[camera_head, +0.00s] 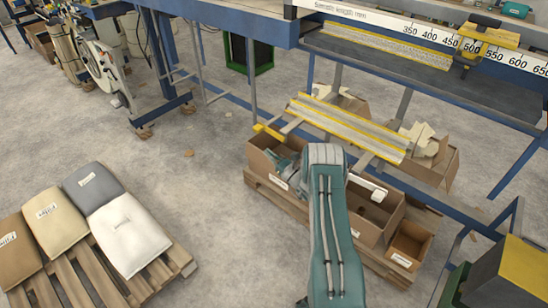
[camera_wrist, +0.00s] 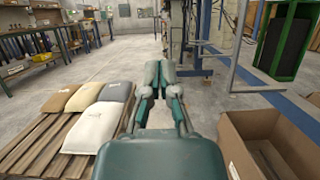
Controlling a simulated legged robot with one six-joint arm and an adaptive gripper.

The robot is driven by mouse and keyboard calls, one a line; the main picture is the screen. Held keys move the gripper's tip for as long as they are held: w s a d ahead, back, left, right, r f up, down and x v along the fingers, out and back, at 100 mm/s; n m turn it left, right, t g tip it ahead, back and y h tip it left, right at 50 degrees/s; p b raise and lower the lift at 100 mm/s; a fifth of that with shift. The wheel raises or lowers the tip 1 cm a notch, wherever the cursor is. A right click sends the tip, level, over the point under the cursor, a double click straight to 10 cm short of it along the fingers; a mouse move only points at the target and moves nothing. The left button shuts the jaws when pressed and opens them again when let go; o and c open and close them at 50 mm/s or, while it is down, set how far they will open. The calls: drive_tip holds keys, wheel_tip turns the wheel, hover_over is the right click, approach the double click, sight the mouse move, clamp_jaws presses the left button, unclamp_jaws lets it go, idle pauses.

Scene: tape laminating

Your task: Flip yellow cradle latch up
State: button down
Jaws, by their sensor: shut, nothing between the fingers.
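A long silver cradle with yellow edges (camera_head: 350,128) lies above the cardboard boxes in the head view. A small yellow piece (camera_head: 268,132), which looks like the latch, sticks out beyond its left end. I cannot tell its exact angle. My gripper (camera_head: 272,160) is partly hidden by my arm and appears below and near this yellow piece, over the left box. In the wrist view my gripper (camera_wrist: 164,72) has its two teal-grey fingers together with nothing between them. The cradle and yellow piece do not show in the wrist view.
Open cardboard boxes (camera_head: 373,226) stand on a pallet under the cradle. Sacks (camera_head: 128,232) lie on another pallet at left, also in the wrist view (camera_wrist: 93,126). A blue-framed bench with a ruler (camera_head: 430,34) stands behind. The floor between the pallets is clear.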

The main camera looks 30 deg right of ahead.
drive_tip(key=w+a+r, duration=0.1)
drive_tip(key=w+r, duration=0.3)
drive_tip(key=r, duration=0.1)
drive_tip(key=shift+a+r, duration=0.25)
drive_tip(key=shift+r, duration=0.05)
